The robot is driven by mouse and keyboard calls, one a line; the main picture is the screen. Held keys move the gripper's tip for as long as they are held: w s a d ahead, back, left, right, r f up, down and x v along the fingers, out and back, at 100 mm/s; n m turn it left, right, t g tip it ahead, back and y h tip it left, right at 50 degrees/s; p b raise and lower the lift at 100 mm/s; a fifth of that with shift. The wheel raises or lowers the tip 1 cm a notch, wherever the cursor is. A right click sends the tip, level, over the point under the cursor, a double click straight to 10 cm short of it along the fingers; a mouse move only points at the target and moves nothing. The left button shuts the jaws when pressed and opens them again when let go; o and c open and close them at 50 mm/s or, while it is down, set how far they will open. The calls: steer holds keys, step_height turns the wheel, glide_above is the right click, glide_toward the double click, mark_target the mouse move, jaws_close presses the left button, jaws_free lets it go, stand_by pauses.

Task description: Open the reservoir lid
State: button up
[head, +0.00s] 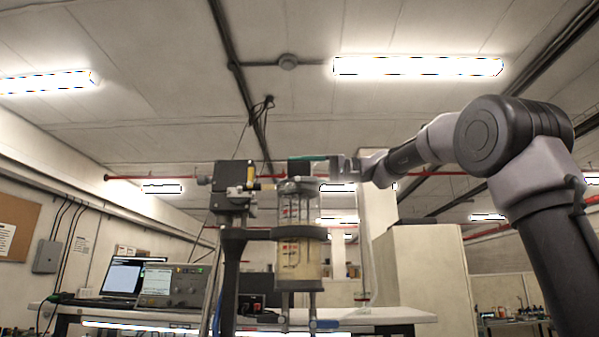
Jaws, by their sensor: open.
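The reservoir is a clear upright cylinder (299,215) with red marks and cloudy pale liquid in its lower part. A dark ring clamp (262,233) on a stand holds it. Its lid (297,186) is a cap at the top and looks seated on the cylinder. A green bar-like part (307,158) lies level above the lid. My gripper (338,166) comes in from the right at the height of the green part, just right of it and above the lid. It is open; its fingers are small here, and I cannot tell whether they touch the green part.
A dark stand with fittings (232,185) rises close to the left of the cylinder. A laptop (122,277) and an instrument box (172,285) are on the bench (390,316) at left. A pale cabinet (425,275) stands to the right, below my arm.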

jaws_close()
steer(key=shift+w+f+m, duration=0.15)
steer(key=shift+w+m, duration=0.15)
steer(key=shift+m, duration=0.5)
steer(key=shift+w+f+m, duration=0.1)
steer(key=shift+w+m, duration=0.2)
steer(key=shift+m, duration=0.5)
jaws_free()
steer(key=shift+d, duration=0.1)
steer(key=d, duration=1)
steer(key=shift+s+d, duration=0.2)
steer(key=shift+d, duration=0.2)
